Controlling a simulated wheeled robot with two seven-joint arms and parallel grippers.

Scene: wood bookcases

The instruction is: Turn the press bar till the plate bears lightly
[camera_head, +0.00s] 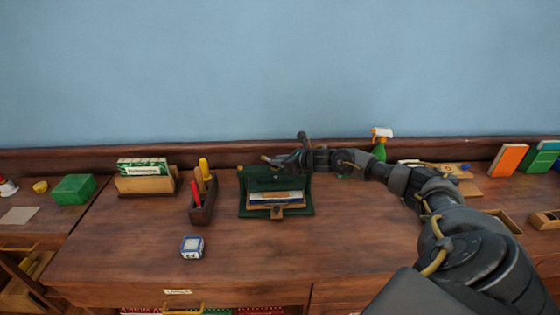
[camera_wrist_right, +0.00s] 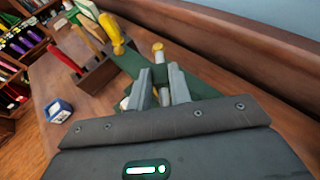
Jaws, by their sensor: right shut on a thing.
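The dark green press (camera_head: 247,208) stands on the wooden desk, left of centre in the head view. A pale stack (camera_head: 276,197) lies inside it, low at the front. My right gripper (camera_head: 298,160) is at the top of the press, shut on the press bar. The bar's brass knob (camera_head: 265,158) sticks out to the left of the gripper. In the right wrist view the knob (camera_wrist_right: 158,47) shows just beyond my fingers (camera_wrist_right: 160,92). I cannot tell whether the plate touches the stack. My left gripper is out of view.
A wooden tool holder (camera_head: 203,205) with red and yellow handles stands close left of the press. A small blue and white box (camera_head: 192,247) lies in front of it. A spray bottle (camera_head: 380,145) stands behind my right arm.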

